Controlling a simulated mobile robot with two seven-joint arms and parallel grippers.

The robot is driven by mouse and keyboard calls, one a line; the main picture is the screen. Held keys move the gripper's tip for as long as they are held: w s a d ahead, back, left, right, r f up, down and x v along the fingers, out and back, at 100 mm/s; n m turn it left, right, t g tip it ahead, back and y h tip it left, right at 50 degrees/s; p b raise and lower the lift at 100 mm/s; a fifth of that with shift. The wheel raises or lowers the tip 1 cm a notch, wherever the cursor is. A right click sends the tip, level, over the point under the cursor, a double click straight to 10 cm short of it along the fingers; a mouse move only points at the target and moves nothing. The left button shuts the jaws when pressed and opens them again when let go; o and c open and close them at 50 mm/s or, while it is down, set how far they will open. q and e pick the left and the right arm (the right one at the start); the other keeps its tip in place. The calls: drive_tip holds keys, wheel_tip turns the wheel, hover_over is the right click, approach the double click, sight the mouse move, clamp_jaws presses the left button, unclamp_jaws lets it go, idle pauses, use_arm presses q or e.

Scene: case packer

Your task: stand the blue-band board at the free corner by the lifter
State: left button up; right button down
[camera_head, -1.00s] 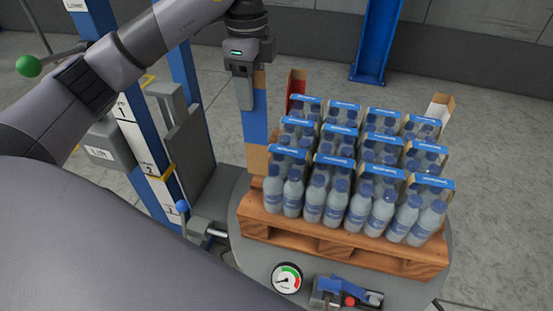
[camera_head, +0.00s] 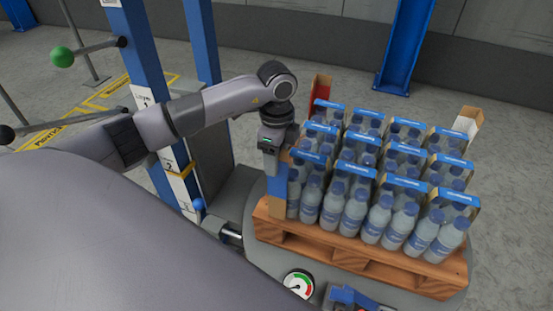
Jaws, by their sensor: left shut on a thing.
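My left gripper (camera_head: 271,165) is shut on the blue-band board (camera_head: 278,186), a narrow brown cardboard piece with a blue band. It holds the board upright at the near left corner of the bottle load, on the side by the lifter (camera_head: 150,75). The board's lower end is at the pallet's (camera_head: 330,250) near left corner; I cannot tell whether it touches the wood. The gripper hides the board's upper part. My right gripper is not in view.
Rows of blue-capped bottles (camera_head: 385,215) in blue-topped packs fill the pallet. A red-band board (camera_head: 321,88) stands at the far left corner and a white-band board (camera_head: 467,121) at the far right. A gauge (camera_head: 298,284) is in front. A blue column (camera_head: 405,45) stands behind.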

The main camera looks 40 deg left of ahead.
use_arm(q)
drive_tip(key=shift+f, duration=0.85)
drive_tip(key=o, duration=0.9)
drive_tip(key=shift+o, duration=0.2)
